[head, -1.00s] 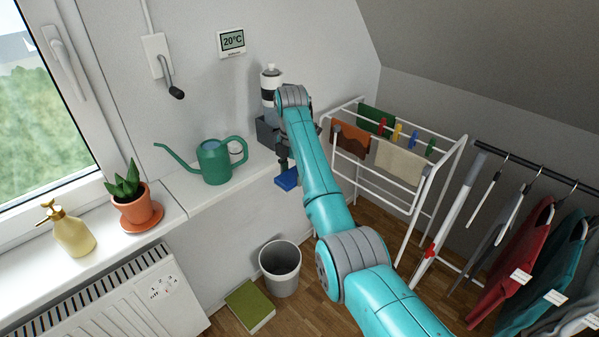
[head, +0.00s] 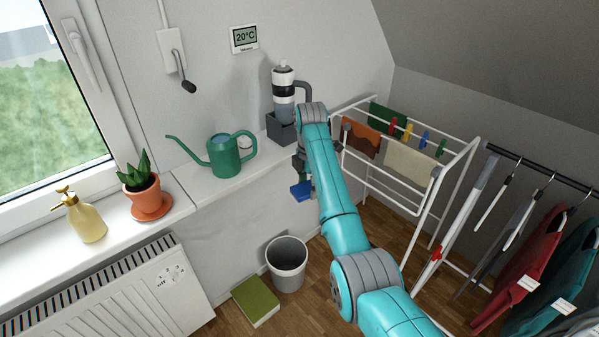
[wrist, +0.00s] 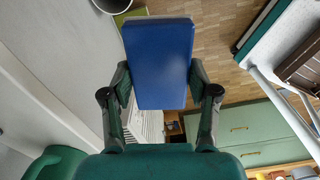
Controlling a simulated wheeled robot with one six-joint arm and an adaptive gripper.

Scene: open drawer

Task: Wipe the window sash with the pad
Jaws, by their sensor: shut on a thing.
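The blue pad (wrist: 160,62) fills the middle of the wrist view, between the two fingers of my gripper (wrist: 160,90), which is shut on its sides. In the head view the pad (head: 301,191) hangs below my gripper (head: 303,172), off the front edge of the right end of the sill. The gripper is partly hidden by my arm there. The window sash (head: 100,100) is the white frame at the far left, with a grey-white handle (head: 82,55). The pad is well to the right of the sash and apart from it.
On the sill stand a soap bottle (head: 85,217), a potted plant (head: 143,190), a green watering can (head: 222,157) and a dark grey box (head: 281,130). A bin (head: 287,262) and green book (head: 256,301) are on the floor. A drying rack (head: 440,170) stands right.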

